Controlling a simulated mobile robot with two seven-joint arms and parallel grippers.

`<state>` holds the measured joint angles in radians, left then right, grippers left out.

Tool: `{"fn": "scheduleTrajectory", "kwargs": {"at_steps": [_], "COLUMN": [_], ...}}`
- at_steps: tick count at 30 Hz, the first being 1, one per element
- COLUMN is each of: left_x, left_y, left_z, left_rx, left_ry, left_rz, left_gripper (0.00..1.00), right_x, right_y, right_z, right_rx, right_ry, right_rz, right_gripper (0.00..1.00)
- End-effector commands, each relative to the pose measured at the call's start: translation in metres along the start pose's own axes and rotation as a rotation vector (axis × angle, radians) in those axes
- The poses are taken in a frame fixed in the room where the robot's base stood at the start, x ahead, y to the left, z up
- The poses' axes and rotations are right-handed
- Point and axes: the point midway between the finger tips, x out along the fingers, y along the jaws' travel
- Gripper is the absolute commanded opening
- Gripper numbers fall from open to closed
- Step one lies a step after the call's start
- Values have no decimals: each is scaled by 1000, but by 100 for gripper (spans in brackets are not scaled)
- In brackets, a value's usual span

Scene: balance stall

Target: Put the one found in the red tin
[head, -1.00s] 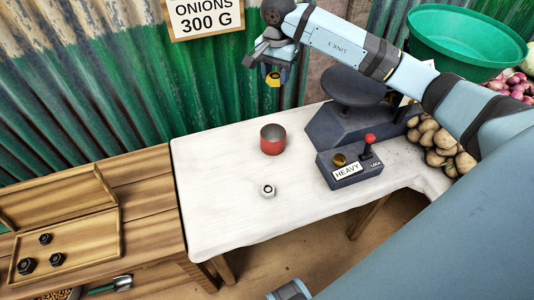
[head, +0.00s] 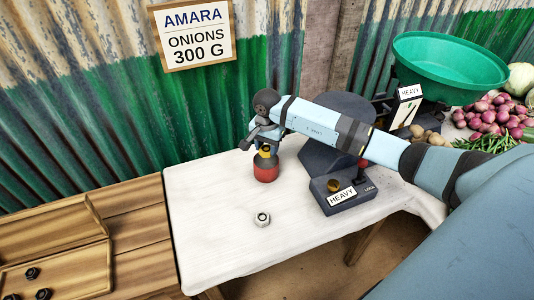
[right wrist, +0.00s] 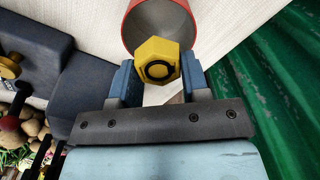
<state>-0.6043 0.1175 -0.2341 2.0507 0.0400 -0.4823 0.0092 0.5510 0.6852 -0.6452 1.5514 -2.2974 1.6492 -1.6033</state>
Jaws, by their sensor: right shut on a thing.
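The red tin (head: 266,174) stands upright on the white cloth of the table. My right gripper (head: 265,143) is shut on a yellow hexagonal nut (head: 265,152) with a dark ring in its face. The nut is at the tin's mouth in the head view. In the right wrist view the nut (right wrist: 157,60) sits between both fingers and overlaps the near edge of the open tin (right wrist: 133,38). I cannot tell whether it is above the rim or slightly inside. A silver nut (head: 262,219) lies on the cloth in front of the tin. My left gripper is out of view.
A dark scale (head: 315,160) and a box labelled HEAVY (head: 345,201) stand right of the tin. A wooden tray (head: 88,258) with several dark nuts is at left. A green basin (head: 450,66) and vegetables are at back right. The front cloth is mostly clear.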

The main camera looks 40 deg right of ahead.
Motion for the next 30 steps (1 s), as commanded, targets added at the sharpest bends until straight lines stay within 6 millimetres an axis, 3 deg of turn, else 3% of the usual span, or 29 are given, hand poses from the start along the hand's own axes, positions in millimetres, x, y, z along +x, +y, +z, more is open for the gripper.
{"fn": "scheduleTrajectory", "kwargs": {"at_steps": [6, 29, 30], "left_x": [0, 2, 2], "left_y": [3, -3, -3], "left_z": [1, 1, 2], "left_rx": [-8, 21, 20], "left_ry": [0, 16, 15], "left_rz": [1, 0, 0], "left_gripper": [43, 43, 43], "right_x": [32, 50, 51], "right_y": [0, 2, 2], "right_z": [1, 2, 2], "right_rx": [0, -1, -1], "right_ry": [-3, -4, -5], "right_rz": [1, 6, 7], "right_gripper": [14, 14, 49]}}
